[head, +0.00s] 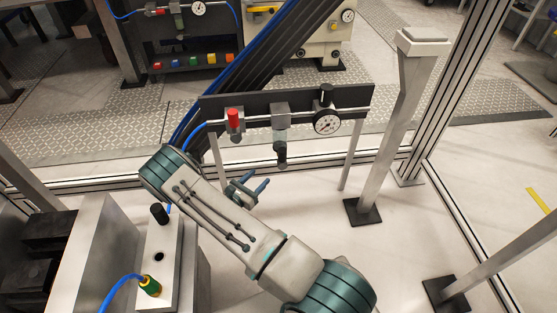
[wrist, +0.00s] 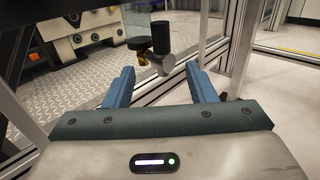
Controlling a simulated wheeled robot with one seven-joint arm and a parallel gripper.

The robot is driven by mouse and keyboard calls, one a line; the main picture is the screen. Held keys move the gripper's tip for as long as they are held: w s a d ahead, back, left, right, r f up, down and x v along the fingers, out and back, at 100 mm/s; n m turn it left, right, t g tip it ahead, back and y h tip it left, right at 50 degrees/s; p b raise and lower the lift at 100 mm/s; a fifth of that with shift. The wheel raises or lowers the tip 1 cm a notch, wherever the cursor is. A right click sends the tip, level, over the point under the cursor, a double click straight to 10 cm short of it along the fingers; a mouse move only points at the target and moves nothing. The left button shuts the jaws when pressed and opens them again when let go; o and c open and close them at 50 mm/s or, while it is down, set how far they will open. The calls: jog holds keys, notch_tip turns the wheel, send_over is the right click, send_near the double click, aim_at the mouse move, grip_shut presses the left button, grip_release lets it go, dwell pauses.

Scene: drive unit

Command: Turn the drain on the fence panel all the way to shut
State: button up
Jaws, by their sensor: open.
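The fence panel (head: 355,97) is a dark plate on two thin legs. A grey unit (head: 281,109) with a dark bowl hangs at its middle. The bowl's lower end (head: 281,158) is where a drain would sit, but it is too small to read its setting. My gripper (head: 257,181) is open and empty, below and left of that end, apart from it. In the wrist view, a black cylinder (wrist: 159,34), a grey round piece (wrist: 166,63) and a black disc (wrist: 140,43) with brass show beyond the open fingers. I cannot tell which is the drain.
The panel also bears a red knob (head: 234,118), a gauge (head: 327,122) and a black knob (head: 327,92). A grey post (head: 388,130) stands right of it. A metal block (head: 158,255) with a blue hose is at lower left. Open floor lies below the panel.

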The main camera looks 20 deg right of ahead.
aim_at(280, 157)
jog(key=b+x, duration=0.2)
jog(key=x, duration=1)
jog(key=shift+w+d, duration=0.15)
jog(key=shift+d, duration=0.2)
grip_shut()
